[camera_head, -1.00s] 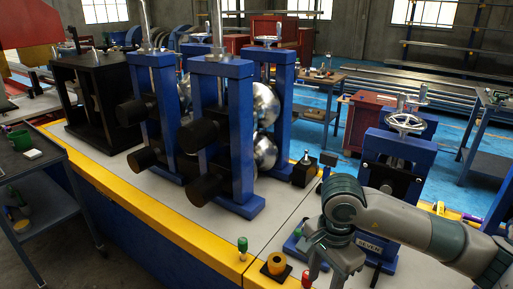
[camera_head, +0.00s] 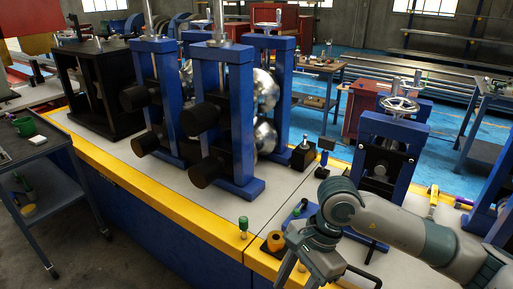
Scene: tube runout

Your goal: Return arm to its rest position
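My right arm comes in from the right edge across the front of the bench. Its gripper (camera_head: 297,275) hangs over the bench's front edge, beside the orange-yellow ring on a dark base (camera_head: 275,241). Two fingers point down with a gap between them, and their tips are cut off by the lower picture edge. I see nothing held between the visible parts. The forearm covers part of the bench in front of the small blue roller stand (camera_head: 366,157). My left gripper is not in view.
Tall blue roll stands (camera_head: 242,130) with black rollers fill the bench's middle left. A black frame (camera_head: 75,90) stands behind them at the left. A green-topped tool (camera_head: 243,224) stands on the yellow edge. A dark curved handle (camera_head: 370,274) lies near the arm. The pale bench top (camera_head: 262,207) has bare room.

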